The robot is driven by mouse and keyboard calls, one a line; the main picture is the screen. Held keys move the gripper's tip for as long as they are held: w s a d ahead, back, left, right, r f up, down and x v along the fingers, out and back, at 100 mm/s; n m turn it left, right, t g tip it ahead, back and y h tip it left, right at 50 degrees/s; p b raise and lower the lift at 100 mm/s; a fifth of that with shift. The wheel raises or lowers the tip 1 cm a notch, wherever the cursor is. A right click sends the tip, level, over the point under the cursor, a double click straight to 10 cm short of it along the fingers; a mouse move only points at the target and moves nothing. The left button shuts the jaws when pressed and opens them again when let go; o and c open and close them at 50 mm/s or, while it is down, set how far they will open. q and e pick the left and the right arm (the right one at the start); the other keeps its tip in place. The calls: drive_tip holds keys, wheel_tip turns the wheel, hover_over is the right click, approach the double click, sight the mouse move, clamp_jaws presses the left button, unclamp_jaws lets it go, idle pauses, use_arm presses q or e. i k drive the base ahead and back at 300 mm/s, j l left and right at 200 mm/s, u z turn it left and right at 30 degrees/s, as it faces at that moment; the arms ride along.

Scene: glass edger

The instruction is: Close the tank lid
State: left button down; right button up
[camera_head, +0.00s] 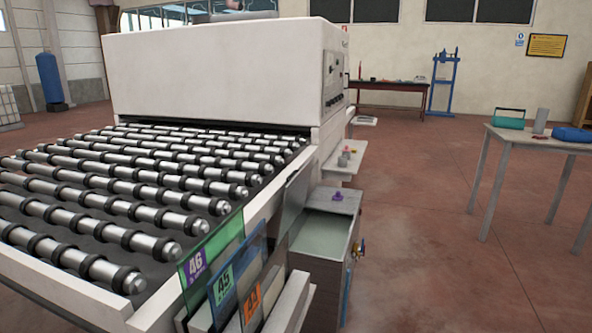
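A dark grey panel (294,203), which looks like the tank lid, stands steeply tilted along the tank's left edge, against the machine side. A small purple part (338,196) sits at the tank's far edge. A tap or valve (359,248) is on its right side. Neither of my grippers is in view.
Glass panes labelled 46 (213,250), 45 (238,278) and 44 (262,299) stand in a rack at the tank's near left. The roller conveyor (130,190) fills the left. A table (520,140) stands right; the floor between is clear.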

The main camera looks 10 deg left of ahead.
sight(295, 191)
drive_tip(key=i+l+u, duration=0.15)
drive_tip(key=l, duration=0.25)
drive_tip(key=i+l+u, duration=0.1)
drive_tip(key=l, duration=0.35)
drive_tip(key=i+l+u, duration=0.15)
drive_tip(key=l, duration=0.25)
drive_tip(key=i+l+u, duration=0.15)
drive_tip(key=l, duration=0.25)
drive_tip(key=i, duration=0.1)
